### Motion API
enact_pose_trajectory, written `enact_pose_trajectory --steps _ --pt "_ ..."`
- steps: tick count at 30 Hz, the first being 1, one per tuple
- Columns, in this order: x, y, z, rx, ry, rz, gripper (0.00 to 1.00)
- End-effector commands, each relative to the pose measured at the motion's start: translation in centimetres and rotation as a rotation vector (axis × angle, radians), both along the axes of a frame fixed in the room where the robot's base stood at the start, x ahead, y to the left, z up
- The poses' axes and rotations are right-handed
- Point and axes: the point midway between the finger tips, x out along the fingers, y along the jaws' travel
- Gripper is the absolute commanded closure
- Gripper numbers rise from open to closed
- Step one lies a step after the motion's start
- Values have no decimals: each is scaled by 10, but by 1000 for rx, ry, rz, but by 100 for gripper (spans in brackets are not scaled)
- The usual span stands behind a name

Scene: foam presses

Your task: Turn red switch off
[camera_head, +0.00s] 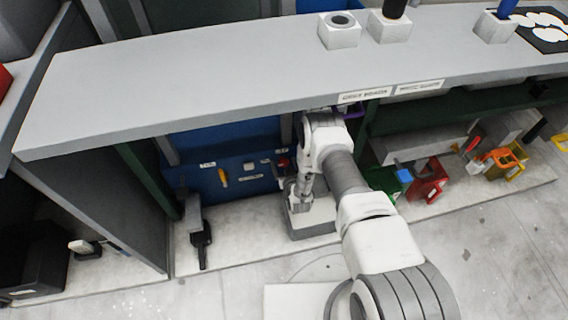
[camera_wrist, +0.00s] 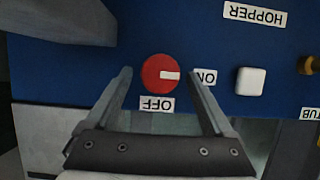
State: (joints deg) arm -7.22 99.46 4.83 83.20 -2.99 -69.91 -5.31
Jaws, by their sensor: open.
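The red switch (camera_wrist: 154,73) is a round red knob with a white bar on the blue panel (camera_wrist: 60,75). In the wrist view the bar points right, toward the ON label (camera_wrist: 205,77). The OFF label (camera_wrist: 155,104) is just below the knob; the lettering appears upside down. My gripper (camera_wrist: 161,74) is open and empty, its fingers to the left and right of the knob in the picture. I cannot tell whether they touch it. In the head view the red switch (camera_head: 283,162) is small and partly behind my arm.
A white square button (camera_wrist: 250,81) and a yellowish-brown knob (camera_wrist: 309,65) sit to the right on the panel. A grey counter (camera_head: 200,75) overhangs my arm in the head view. Red and green containers (camera_head: 428,182) stand right of my arm. The floor in front is mostly clear.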

Motion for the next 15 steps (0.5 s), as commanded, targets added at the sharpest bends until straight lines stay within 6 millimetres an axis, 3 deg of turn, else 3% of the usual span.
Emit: enact_pose_trajectory --steps 2,15 --pt "0 0 0 0 0 0 17" --pt "0 0 0 0 0 0 96"
